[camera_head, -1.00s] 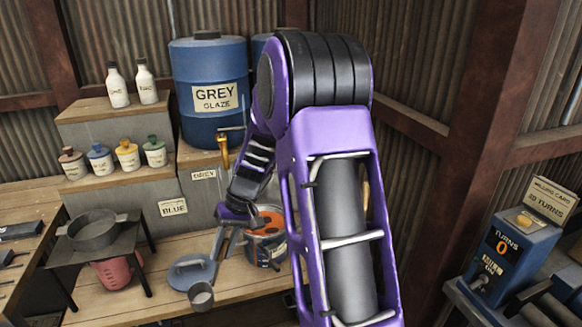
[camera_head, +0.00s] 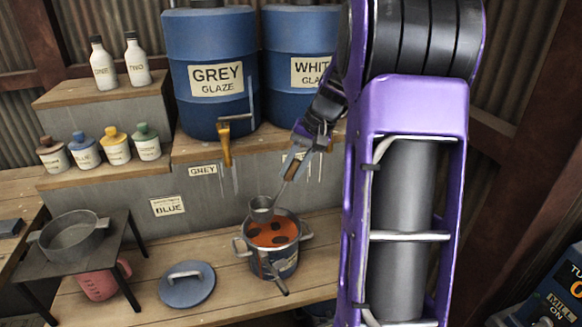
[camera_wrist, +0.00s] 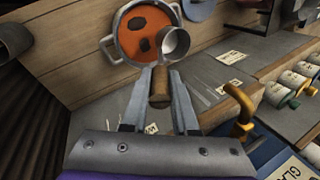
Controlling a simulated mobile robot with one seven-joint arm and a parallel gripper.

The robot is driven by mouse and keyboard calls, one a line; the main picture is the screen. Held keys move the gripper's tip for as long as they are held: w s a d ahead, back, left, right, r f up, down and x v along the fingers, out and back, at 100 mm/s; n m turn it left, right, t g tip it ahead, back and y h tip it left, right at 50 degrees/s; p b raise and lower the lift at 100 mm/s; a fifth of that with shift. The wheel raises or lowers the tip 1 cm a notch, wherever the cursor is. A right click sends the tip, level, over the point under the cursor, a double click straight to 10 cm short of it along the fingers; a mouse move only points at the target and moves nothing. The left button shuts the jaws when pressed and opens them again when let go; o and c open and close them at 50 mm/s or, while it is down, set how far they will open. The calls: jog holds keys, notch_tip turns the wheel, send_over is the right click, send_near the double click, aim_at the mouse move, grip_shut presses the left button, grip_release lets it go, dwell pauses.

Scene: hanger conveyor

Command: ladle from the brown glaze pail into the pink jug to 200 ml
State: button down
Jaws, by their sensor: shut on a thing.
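My gripper (camera_head: 314,142) is shut on the wooden handle of a grey metal ladle (camera_head: 261,208); it also shows in the wrist view (camera_wrist: 160,86). The ladle hangs with its cup low, at the back left rim of the glaze pail (camera_head: 284,267). In the wrist view the cup (camera_wrist: 174,42) overlaps the pail's edge, and its inside looks grey with no glaze visible. The pail is open and holds orange-brown glaze (camera_head: 272,234) with dark patches. The pink jug (camera_head: 97,285) stands at the left under a dark stand, partly hidden by it; its fill level cannot be seen.
A grey pot (camera_head: 70,238) sits on the dark stand (camera_head: 110,250) above the jug. A blue-grey lid (camera_head: 187,286) lies between jug and pail. Grey (camera_head: 208,80) and white (camera_head: 300,75) glaze drums stand on the step behind, a yellow-handled tap (camera_head: 225,140) jutting out. Small bottles line the left steps.

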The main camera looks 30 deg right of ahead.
aim_at(280, 193)
jog(key=shift+h, duration=0.7)
jog(key=shift+s+b+x, duration=0.2)
jog(key=shift+b+x, duration=0.45)
jog(key=shift+x, duration=0.5)
jog(key=shift+s+b+x, duration=0.15)
jog(key=shift+b+x, duration=0.5)
jog(key=shift+x, duration=0.5)
jog(key=shift+w+a+f+g+h+b, duration=0.15)
jog(key=shift+a+f+g+h+b, duration=0.2)
jog(key=shift+a+f, duration=0.2)
jog(key=shift+w+a+f+g+h+b, duration=0.15)
jog(key=shift+w+a+f+h+b, duration=0.1)
jog(key=shift+a+f+h, duration=0.3)
jog(key=shift+f+b, duration=0.55)
jog(key=shift+f, duration=0.45)
jog(key=shift+r+p, duration=4.2)
jog(key=shift+r, duration=1)
jog(key=shift+a, duration=0.1)
